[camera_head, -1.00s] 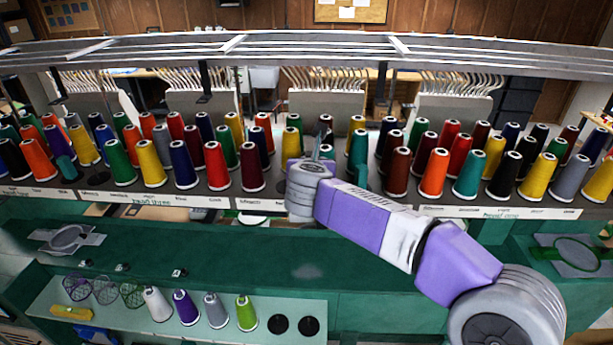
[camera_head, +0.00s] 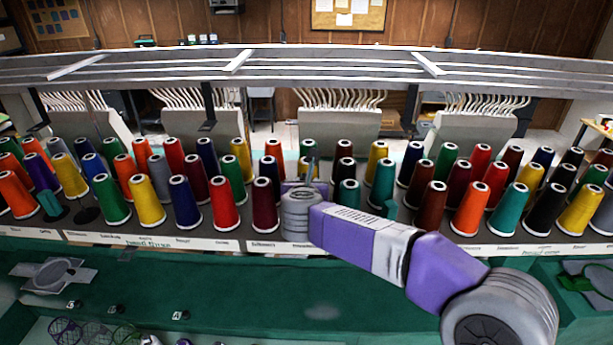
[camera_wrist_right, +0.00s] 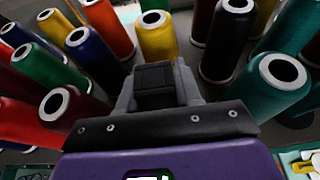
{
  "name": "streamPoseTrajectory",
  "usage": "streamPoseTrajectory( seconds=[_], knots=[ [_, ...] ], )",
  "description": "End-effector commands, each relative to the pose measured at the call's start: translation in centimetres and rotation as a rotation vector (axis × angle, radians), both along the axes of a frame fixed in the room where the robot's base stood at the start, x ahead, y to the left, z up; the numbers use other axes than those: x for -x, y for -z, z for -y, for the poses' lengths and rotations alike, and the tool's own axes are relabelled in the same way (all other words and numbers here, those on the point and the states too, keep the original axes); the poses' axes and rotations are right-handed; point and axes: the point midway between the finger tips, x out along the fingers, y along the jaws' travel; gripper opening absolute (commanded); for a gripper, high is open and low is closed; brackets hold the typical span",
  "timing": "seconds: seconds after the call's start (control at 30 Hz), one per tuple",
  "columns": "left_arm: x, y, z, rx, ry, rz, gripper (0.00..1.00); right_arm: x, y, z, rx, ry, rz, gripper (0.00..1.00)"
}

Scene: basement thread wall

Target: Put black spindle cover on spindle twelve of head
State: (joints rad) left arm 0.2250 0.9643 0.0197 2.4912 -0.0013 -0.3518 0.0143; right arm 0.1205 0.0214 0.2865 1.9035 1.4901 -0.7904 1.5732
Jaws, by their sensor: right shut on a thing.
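My right arm reaches in from the lower right, with its gripper (camera_head: 309,172) among the thread cones of a middle head (camera_head: 338,127), between a maroon cone (camera_head: 265,205) and a teal cone (camera_head: 347,196). The right wrist view shows the gripper (camera_wrist_right: 158,85) with a dark, blocky thing (camera_wrist_right: 155,82) between its grey fingers, which I take for the black spindle cover; its full shape is hidden. A thin upright rod (camera_head: 312,158) shows by the gripper. Which spindle is number twelve I cannot tell. My left gripper is out of view.
Dense rows of cones flank the gripper, including a yellow (camera_wrist_right: 156,35), a black (camera_wrist_right: 229,42) and a teal cone (camera_wrist_right: 279,84) close by. A metal rail (camera_head: 330,62) runs overhead. A bare spindle (camera_head: 86,212) stands at the left. The green ledge (camera_head: 250,285) in front is mostly clear.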

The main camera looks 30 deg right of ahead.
Motion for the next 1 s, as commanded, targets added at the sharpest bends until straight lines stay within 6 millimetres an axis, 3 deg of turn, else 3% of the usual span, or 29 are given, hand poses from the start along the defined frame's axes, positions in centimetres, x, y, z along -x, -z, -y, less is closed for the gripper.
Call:
streamPoseTrajectory(
  seconds=[0.17,0.5,1.0],
  knots=[
    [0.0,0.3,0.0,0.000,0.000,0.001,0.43,0.0,2.0,0.0,0.000,-0.001,-0.004,0.06],
    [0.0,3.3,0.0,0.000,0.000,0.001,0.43,0.0,5.3,0.0,0.000,-0.001,0.001,0.06],
    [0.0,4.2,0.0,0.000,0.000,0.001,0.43,0.0,6.1,0.0,0.001,0.000,0.001,0.06]
  ],
)
